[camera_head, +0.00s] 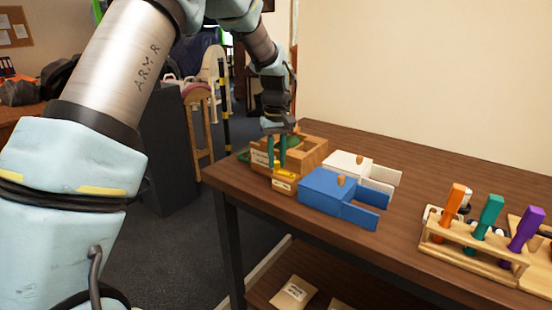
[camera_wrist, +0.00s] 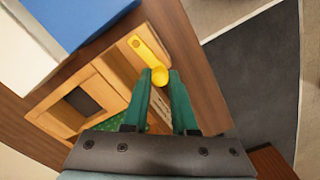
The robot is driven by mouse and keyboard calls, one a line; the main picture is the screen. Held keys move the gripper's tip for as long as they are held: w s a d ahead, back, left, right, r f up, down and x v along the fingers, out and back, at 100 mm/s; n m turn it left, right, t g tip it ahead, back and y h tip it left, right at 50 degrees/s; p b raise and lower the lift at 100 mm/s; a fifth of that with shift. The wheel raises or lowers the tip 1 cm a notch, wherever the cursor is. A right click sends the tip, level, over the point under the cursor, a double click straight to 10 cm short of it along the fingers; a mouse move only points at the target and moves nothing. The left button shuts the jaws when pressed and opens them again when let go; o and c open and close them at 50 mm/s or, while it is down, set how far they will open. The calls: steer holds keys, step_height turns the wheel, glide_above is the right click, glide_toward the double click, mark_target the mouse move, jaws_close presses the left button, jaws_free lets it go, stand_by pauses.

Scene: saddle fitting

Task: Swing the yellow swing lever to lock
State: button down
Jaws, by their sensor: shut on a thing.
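The yellow swing lever (camera_wrist: 146,49) shows in the wrist view as a bar with a round knob at one end. It is on the edge of a wooden fixture (camera_wrist: 112,68), and in the head view the lever (camera_head: 286,174) is small, at the fixture's front. My gripper (camera_wrist: 161,76) has its two green fingers on either side of the knob, shut on it. In the head view my gripper (camera_head: 276,164) points down at the front of the wooden fixture (camera_head: 313,155). Something green inside the fixture is mostly hidden.
A blue block (camera_head: 327,190) with two prongs and a white one (camera_head: 348,164) stand right of the fixture. A wooden rack (camera_head: 470,256) with orange, teal and purple handles is at the table's right. The wooden table (camera_head: 400,223) has clear room between; its edge is close to the fixture.

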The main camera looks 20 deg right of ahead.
steer(key=shift+w+d+m, duration=0.25)
steer(key=shift+d+m, duration=0.1)
steer(key=shift+m, duration=0.55)
steer(key=c, duration=0.7)
jaws_free()
steer(key=shift+s, duration=0.1)
